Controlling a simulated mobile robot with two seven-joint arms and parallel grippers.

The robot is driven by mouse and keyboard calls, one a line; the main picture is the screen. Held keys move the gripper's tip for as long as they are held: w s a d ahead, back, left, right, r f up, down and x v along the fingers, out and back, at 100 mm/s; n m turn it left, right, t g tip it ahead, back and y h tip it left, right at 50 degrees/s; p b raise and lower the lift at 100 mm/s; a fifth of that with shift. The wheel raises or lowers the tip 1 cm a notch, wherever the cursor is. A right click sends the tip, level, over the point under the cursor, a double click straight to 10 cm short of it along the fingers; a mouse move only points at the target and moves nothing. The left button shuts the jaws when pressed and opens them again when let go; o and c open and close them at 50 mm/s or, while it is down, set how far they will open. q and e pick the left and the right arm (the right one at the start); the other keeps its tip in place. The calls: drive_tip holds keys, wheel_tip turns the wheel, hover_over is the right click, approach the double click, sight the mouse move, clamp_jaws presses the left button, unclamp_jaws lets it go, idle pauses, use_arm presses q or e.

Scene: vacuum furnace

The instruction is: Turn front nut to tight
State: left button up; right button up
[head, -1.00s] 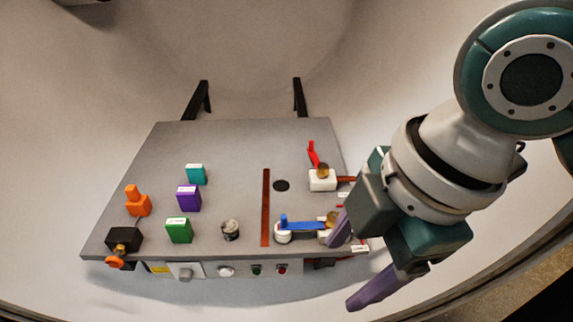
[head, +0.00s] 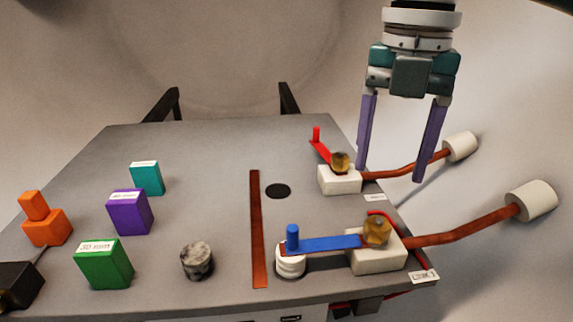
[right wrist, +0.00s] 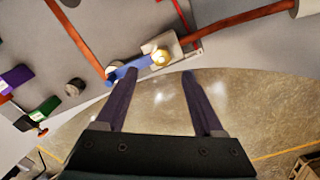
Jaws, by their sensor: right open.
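The front nut (head: 377,231) is a brass knob on the front white block (head: 376,259) at the table's right edge. A blue lever (head: 325,244) with an upright peg runs left from it to a ribbed white post. In the right wrist view the front nut (right wrist: 160,57) shows just beyond the fingertips, between their lines. My right gripper (head: 390,172) points down with its two purple fingers spread and empty. In the head view it appears above and behind the front nut, apart from it. A rear brass nut (head: 340,161) sits on another white block with a red lever. My left gripper is out of view.
Copper rods (head: 460,228) run from both blocks to white cylinders at the right. A flat copper strip (head: 258,228) lies mid-table. Green (head: 104,265), purple (head: 130,212) and teal blocks stand at the left. The table's back middle is clear.

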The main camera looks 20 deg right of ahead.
sight(379, 223)
drive_tip(key=f, duration=0.6)
drive_tip(key=f+b, duration=0.1)
drive_tip(key=f, duration=0.2)
drive_tip(key=shift+s+f, duration=0.1)
drive_tip(key=shift+s, duration=0.25)
clamp_jaws()
